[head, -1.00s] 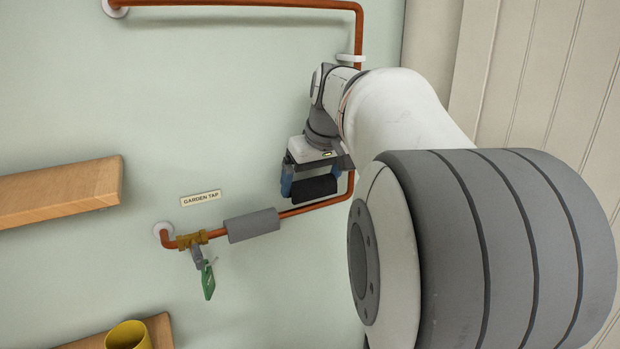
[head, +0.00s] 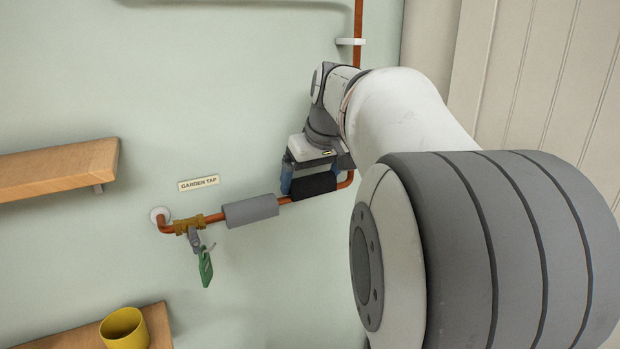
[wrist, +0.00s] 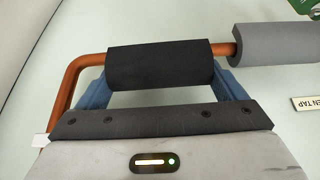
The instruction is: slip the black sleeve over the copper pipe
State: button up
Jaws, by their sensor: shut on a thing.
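The black sleeve (head: 313,185) is held lengthwise between the blue fingers of my gripper (head: 314,178), one finger at each end. It also shows in the wrist view (wrist: 160,64). The copper pipe (head: 285,200) runs along the wall, and the sleeve lies in line with its lower horizontal run. Pipe shows at both ends of the sleeve, and none shows across its face. In the wrist view the pipe (wrist: 222,48) meets the sleeve's upper part. I cannot tell whether the sleeve is around the pipe or just in front of it.
A grey sleeve (head: 250,210) sits on the same pipe to the left, with a short bare gap between. Beyond it are a brass valve (head: 200,223) and a green tag (head: 205,268). A pipe bend (head: 347,181) lies close on the right. Wooden shelves (head: 60,170) are at left.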

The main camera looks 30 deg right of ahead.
jog(key=shift+s+f+g, duration=0.25)
jog(key=shift+f+g, duration=0.05)
jog(key=shift+f, duration=0.85)
jog(key=o, duration=0.7)
jog(key=shift+r, duration=0.4)
jog(key=v, duration=0.9)
jog(key=shift+w+d+r, duration=0.1)
jog(key=shift+w, duration=0.2)
